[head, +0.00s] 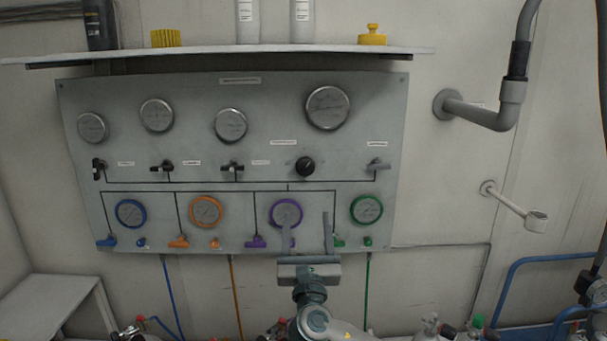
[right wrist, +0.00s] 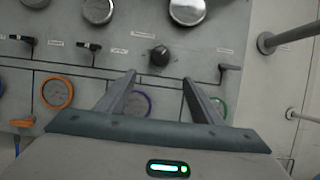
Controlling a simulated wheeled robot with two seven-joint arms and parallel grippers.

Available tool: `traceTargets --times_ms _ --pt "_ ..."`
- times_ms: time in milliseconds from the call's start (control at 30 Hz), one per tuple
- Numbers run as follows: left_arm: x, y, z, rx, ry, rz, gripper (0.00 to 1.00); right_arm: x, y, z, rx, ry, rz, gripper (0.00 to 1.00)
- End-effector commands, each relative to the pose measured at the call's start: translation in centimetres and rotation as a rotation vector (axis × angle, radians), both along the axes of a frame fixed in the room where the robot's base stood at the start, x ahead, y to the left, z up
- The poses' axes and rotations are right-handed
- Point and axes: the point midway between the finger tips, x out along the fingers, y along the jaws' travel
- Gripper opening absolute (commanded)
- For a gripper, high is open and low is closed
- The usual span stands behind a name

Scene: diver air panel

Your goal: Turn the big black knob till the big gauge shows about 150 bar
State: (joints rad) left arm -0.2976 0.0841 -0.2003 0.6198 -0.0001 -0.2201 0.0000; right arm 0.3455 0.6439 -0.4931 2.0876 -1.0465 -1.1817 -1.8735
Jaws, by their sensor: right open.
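The big black knob (head: 305,167) is on the grey panel (head: 262,90), right of centre, below the big gauge (head: 327,107). The gauge's reading is too small to tell. In the right wrist view the knob (right wrist: 160,55) shows ahead of my fingers, between their lines, and the big gauge (right wrist: 187,10) is cut off at the top. My right gripper (head: 308,228) is open and empty, below the knob and apart from it, in front of the purple and green gauges. It also shows in the right wrist view (right wrist: 158,85). My left gripper is not in view.
Coloured gauges, such as the orange one (head: 206,211), line the lower panel. A shelf (head: 215,51) juts out above. A grey pipe (head: 478,112) sticks out at right.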

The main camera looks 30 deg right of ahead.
Motion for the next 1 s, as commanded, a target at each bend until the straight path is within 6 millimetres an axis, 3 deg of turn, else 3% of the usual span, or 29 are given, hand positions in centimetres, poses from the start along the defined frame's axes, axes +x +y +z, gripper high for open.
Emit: traceTargets --times_ms 367,1000 --pt "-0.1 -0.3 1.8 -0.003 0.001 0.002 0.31 2.8 -1.8 1.8 -0.002 -0.001 -0.003 0.6" --pt "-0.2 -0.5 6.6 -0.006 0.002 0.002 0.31 11.6 -7.2 6.1 0.0 -0.001 -0.003 0.6"
